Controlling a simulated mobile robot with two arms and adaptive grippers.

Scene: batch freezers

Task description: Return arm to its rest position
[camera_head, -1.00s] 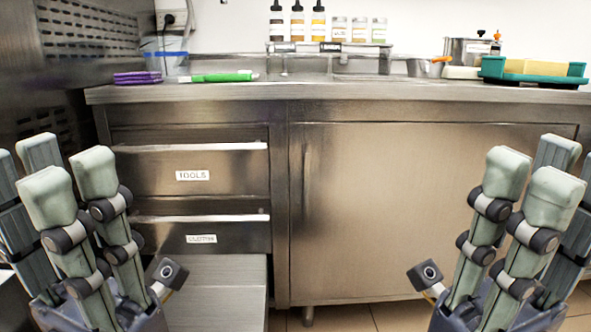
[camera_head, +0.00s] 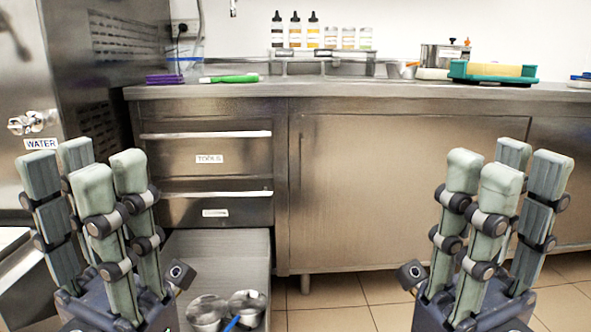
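My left gripper (camera_head: 85,170) is upright at the left of the head view. Its fingers are spread open with nothing between them. My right gripper (camera_head: 508,170) is upright at the right, also open and empty. Both stand in front of the steel counter and touch nothing that I can see. The rest of both arms is out of view below.
The counter (camera_head: 400,92) holds bottles, jars, a green item (camera_head: 232,78) and a teal tray (camera_head: 460,78). Below are shut drawers (camera_head: 209,158) and a shut cabinet door (camera_head: 390,190). Two metal pots (camera_head: 206,312) sit low at left. A WATER-labelled machine (camera_head: 40,143) is at far left.

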